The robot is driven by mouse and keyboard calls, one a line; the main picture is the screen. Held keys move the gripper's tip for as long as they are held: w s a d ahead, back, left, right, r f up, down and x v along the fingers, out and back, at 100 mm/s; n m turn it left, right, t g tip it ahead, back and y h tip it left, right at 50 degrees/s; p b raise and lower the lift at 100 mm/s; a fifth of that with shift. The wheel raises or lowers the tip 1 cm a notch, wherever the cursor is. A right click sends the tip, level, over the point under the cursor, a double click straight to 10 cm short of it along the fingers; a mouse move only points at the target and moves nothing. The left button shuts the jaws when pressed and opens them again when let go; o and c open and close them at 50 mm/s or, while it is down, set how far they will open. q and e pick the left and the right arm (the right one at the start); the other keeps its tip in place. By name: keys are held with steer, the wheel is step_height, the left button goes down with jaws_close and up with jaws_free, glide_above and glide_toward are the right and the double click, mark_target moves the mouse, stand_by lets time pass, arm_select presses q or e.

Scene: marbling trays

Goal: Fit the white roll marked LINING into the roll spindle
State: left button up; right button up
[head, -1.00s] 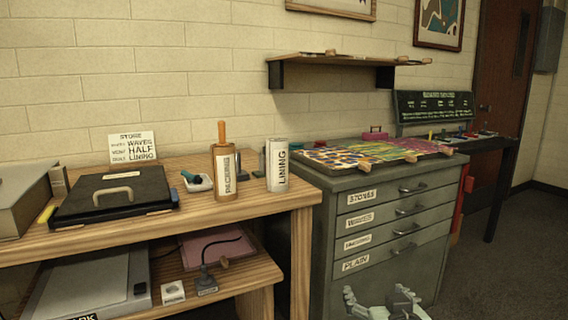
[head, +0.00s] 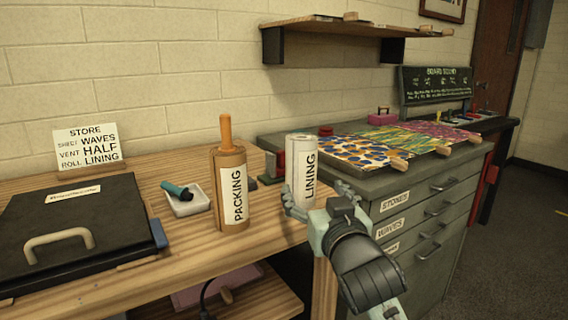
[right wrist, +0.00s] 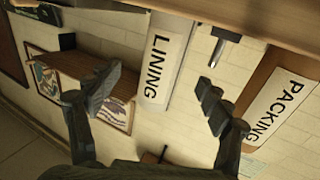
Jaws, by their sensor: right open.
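The white roll marked LINING (head: 301,165) stands upright near the right end of the wooden table. My right gripper (head: 318,203) is open, with its fingers on either side of the roll's lower part. In the right wrist view the LINING roll (right wrist: 163,62) shows between my open fingers (right wrist: 155,90), and no firm grip shows. A brown roll marked PACKING (head: 229,188) stands left of it with a wooden rod rising from its top. A small dark fixture (head: 271,167) stands behind and between the rolls; I cannot tell which part is the roll spindle. My left gripper is out of view.
A white dish with a teal-and-black tool (head: 187,202) and a black lidded tray (head: 70,228) lie to the left. A card (head: 87,147) reads STORE, with ROLL LINING. A grey drawer cabinet (head: 415,225) stands close on the right. A shelf (head: 355,38) is above.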

mark_target(305, 180)
steer(key=shift+w+a, duration=0.25)
steer(key=shift+w, duration=0.3)
steer(key=shift+x, duration=0.8)
steer(key=x, duration=0.4)
steer(key=shift+w+a+p, duration=0.2)
steer(key=shift+a+p, duration=0.05)
steer(key=shift+p, duration=0.1)
steer(key=shift+w, duration=0.35)
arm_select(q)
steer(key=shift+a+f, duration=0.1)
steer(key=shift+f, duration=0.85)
arm_select(e)
steer(key=shift+w+a, duration=0.1)
